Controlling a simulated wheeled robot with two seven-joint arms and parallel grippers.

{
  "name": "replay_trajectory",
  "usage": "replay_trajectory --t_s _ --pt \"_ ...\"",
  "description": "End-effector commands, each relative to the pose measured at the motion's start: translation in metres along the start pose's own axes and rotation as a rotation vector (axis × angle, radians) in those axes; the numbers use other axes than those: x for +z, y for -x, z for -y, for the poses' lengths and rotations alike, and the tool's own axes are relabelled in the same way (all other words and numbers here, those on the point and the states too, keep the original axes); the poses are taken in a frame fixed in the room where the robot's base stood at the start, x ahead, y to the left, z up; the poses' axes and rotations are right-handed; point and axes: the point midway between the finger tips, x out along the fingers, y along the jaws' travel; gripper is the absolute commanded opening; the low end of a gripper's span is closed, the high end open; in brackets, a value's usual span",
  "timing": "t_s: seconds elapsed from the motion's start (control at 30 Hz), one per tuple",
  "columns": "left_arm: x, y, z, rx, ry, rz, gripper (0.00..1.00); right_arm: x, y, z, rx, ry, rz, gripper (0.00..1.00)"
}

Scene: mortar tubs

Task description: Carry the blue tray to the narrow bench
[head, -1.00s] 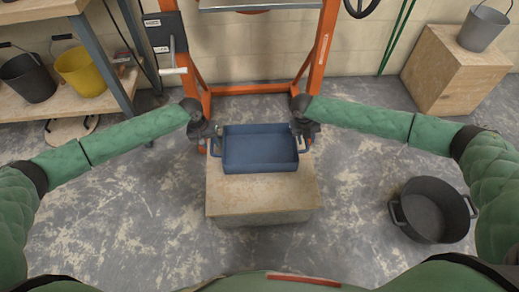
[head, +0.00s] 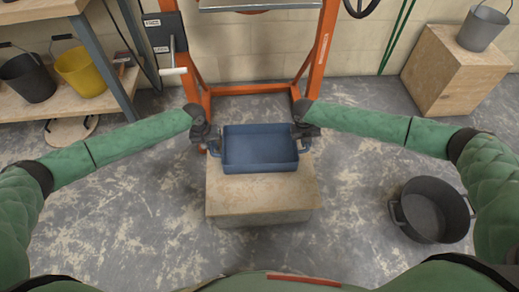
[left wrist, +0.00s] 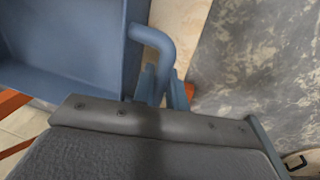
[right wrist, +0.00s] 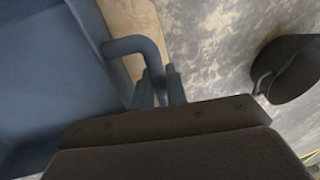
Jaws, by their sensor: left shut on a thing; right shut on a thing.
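The blue tray (head: 260,150) is level, over the back part of a low wooden block (head: 262,198). I cannot tell whether it touches the block or is just above it. Its inside looks empty. My left gripper (head: 213,148) is shut on the tray's left handle, which shows in the left wrist view (left wrist: 158,42). My right gripper (head: 304,139) is shut on the right handle, seen in the right wrist view (right wrist: 135,44). I cannot make out which thing, if any, is the narrow bench.
An orange frame (head: 326,45) stands behind the tray. A black tub (head: 432,212) is on the floor at right. A grey bucket (head: 482,28) stands on a wooden box (head: 455,75). A workbench (head: 95,103) at left holds a yellow bucket (head: 80,72).

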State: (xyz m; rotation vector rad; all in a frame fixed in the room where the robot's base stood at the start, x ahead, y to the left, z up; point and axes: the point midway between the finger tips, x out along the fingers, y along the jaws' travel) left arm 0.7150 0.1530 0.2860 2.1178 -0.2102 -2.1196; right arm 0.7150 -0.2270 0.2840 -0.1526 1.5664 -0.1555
Motion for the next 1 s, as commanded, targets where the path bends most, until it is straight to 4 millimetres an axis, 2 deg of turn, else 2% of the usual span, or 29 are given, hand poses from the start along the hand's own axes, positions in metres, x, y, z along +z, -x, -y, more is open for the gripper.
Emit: replay_trajectory --t_s 0.37,0.8,1.0 --pt "0.0 0.007 -0.001 -0.001 0.001 -0.001 0.0 0.001 0.007 0.002 -0.001 -0.001 0.001 0.0" --pt "0.0 0.041 -0.007 -0.001 0.001 0.0 0.0 0.001 0.041 0.009 -0.002 -0.002 0.0 0.0" --pt "0.0 0.049 -0.008 -0.002 0.001 0.0 0.0 0.0 0.049 0.011 -0.002 -0.002 0.0 0.0"
